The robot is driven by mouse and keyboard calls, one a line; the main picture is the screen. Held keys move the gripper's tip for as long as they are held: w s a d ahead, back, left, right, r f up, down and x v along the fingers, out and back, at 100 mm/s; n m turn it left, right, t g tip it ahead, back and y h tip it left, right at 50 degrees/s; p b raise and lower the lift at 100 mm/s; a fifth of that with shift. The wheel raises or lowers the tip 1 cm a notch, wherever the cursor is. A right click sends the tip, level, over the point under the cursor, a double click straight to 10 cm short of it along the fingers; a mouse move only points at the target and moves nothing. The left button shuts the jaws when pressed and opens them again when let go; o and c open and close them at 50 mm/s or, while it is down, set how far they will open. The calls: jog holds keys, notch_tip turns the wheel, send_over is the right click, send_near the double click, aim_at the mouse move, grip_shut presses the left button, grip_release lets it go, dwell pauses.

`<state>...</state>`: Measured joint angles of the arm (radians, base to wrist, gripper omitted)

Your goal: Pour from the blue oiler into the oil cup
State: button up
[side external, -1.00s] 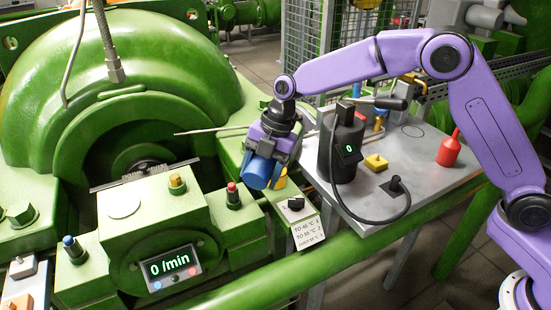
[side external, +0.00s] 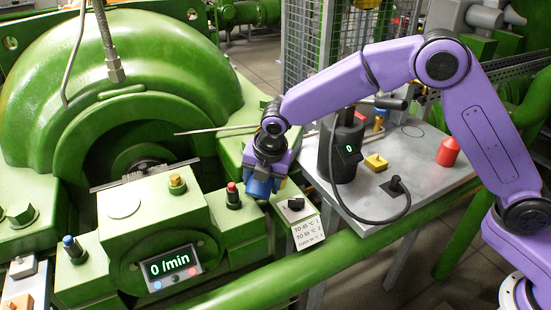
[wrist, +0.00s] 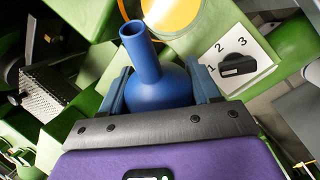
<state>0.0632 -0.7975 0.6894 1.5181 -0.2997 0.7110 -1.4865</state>
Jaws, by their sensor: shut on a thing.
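The blue oiler (wrist: 160,88) is held between the two fingers of my gripper (wrist: 162,92). Its narrow spout points to the top of the wrist view, and its open mouth shows. In the side external view only a part of the oiler (side external: 260,187) shows below my gripper (side external: 268,178), and its spout is hidden. A round amber thing with a pale rim (wrist: 175,12), perhaps the oil cup, is just beyond the spout in the wrist view. The frames do not show whether the spout is over it. It is hidden in the side external view.
A rotary switch (side external: 295,204) with a label plate (side external: 310,232) is close to the right of my gripper. A red-capped fitting (side external: 233,195) stands close on the left. A black device (side external: 343,150) with a cable and a red oiler (side external: 448,152) stand on the grey table (side external: 425,180).

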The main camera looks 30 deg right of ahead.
jog(key=shift+t+h, duration=0.6)
jog(key=shift+h, duration=0.1)
jog(key=r, duration=0.6)
jog(key=shift+w+d, duration=0.35)
jog(key=shift+w+d+t+h, duration=0.1)
jog(key=shift+d+t+h, duration=0.05)
jog(key=shift+t+h, duration=0.4)
jog(key=shift+a+f+n+t+h, duration=0.2)
jog(key=shift+f+n+t+h, duration=0.2)
jog(key=shift+f+t+h, duration=0.3)
jog(key=shift+s+a+r+t+h, duration=0.1)
jog(key=shift+s+t+h, duration=0.2)
jog(key=shift+t+h, duration=0.2)
jog(key=shift+s+a+f+t+h, duration=0.1)
jog(key=shift+a+f+t+h, duration=0.1)
jog(key=shift+f+t+h, duration=0.55)
jog(key=shift+s+a+n+t+h, duration=0.1)
jog(key=shift+n+t+h, duration=0.35)
jog(key=shift+t, duration=0.25)
